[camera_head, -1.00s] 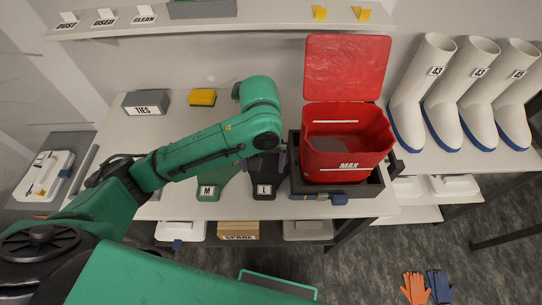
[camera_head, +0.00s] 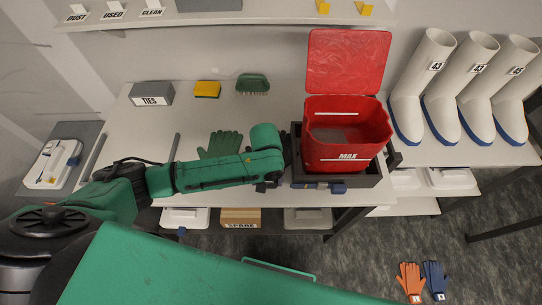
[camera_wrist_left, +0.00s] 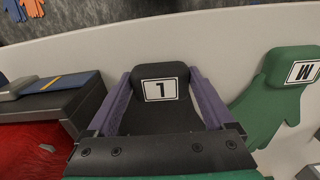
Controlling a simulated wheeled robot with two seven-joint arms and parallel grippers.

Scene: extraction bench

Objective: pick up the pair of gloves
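The black gloves with an "L" tag (camera_wrist_left: 161,90) lie on the bench in the left wrist view; my left arm hides them in the head view. My left gripper (camera_wrist_left: 160,75) has its two purple fingers apart, one along each side of the black cuff; any contact is hard to tell. In the head view the gripper is largely hidden by its own arm. Green gloves (camera_head: 222,144) lie to the left, their "M" tag showing in the left wrist view (camera_wrist_left: 303,72). Orange gloves (camera_head: 411,277) and navy gloves (camera_head: 436,276) lie on the floor. My right gripper is not in view.
A red bin (camera_head: 345,153) with a raised lid stands in a dark tray (camera_head: 372,181) just right of my left gripper. A ties box (camera_head: 151,92), a yellow sponge (camera_head: 207,89) and a green brush (camera_head: 253,83) sit behind. White boots (camera_head: 407,100) stand right.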

